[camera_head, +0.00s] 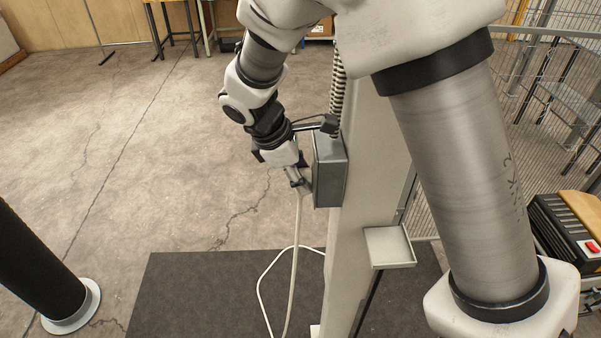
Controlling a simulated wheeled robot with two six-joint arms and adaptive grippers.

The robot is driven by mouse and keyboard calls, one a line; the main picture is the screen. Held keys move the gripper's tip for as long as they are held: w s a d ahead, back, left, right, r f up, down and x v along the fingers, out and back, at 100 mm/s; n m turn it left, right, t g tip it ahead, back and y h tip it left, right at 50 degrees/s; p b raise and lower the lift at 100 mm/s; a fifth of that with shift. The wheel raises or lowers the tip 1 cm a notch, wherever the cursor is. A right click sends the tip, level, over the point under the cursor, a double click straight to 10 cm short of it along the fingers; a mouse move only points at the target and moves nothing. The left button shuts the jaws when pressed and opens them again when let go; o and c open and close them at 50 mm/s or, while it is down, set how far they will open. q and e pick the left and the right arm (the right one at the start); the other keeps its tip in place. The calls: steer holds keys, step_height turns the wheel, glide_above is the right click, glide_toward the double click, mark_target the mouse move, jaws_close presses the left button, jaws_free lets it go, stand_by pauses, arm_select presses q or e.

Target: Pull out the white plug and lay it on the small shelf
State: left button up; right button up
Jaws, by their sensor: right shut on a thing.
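My right gripper (299,182) is at the left side of the grey box (330,172) on the pale post. It is shut on the white plug, which is mostly hidden by the fingers. The plug's white cable (297,225) hangs down from the fingers. I cannot tell whether the plug is still seated in the box. The small shelf (390,246), a shallow grey tray, sticks out from the post lower down and to the right. Nothing shows on it. My left gripper is not in view.
The pale post (370,170) stands on a dark mat (200,295), where the cable loops. A black column (35,260) is at the lower left. A mesh fence (455,150) and a black case with a red switch (565,235) are on the right. The floor at left is clear.

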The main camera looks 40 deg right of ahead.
steer(key=shift+w+a+r+p, duration=0.1)
steer(key=shift+w+a+p, duration=0.15)
steer(key=shift+a+p, duration=0.2)
steer(key=w+a+p, duration=0.2)
steer(key=a+p, duration=0.1)
steer(key=shift+a, duration=0.2)
stand_by(0.3)
steer(key=shift+w, duration=0.15)
